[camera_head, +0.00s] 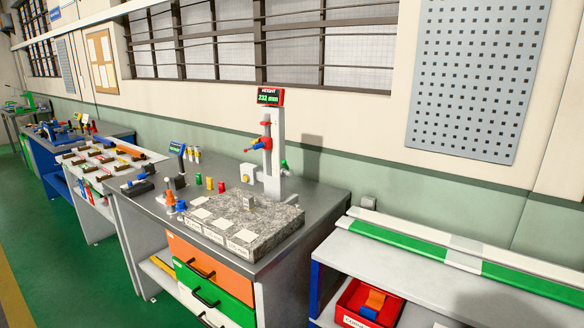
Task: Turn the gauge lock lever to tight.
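The height gauge (275,165) stands upright at the back of the grey workbench, behind the granite plate. Its red-framed display (270,97) on top reads HEIGHT 232 mm. A red and blue slider (261,145) sits partway up the pale column, pointing left. A small red part (266,124) is at the slider's top, and a green part (284,165) shows at the column's right side. I cannot tell which part is the lock lever or how it is set. Neither of my grippers is in view.
The speckled granite plate (265,232) carries pale labelled cards and a small block. Coloured cylinders (209,183) and small tools stand left of it on the workbench (325,200). A lower shelf unit (400,262) with a red bin (352,304) stands at right. Green floor (60,270) is clear at left.

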